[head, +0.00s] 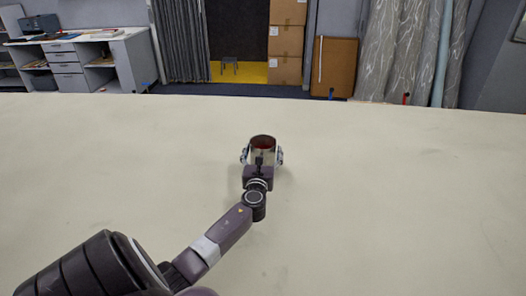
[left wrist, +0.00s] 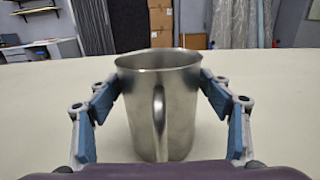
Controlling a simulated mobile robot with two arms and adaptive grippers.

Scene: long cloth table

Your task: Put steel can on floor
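The steel can (left wrist: 180,105) is a shiny metal mug-like vessel with a handle facing my left wrist camera. It is upright at the middle of the long cloth table (head: 400,190), and in the head view the can (head: 263,141) shows a dark reddish inside. My left gripper (left wrist: 160,88) has its blue-padded fingers on both sides of the can, and the fingertips appear to touch its walls. In the head view the left gripper (head: 262,156) reaches the can from the near side. I cannot tell whether its base touches the table. My right gripper is not in view.
The table around the can is bare. Beyond its far edge are a grey cabinet (head: 82,62) at the left, stacked cardboard boxes (head: 287,42), a brown board (head: 334,68) and curtains (head: 405,45). A strip of dark floor (head: 225,90) shows behind the table.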

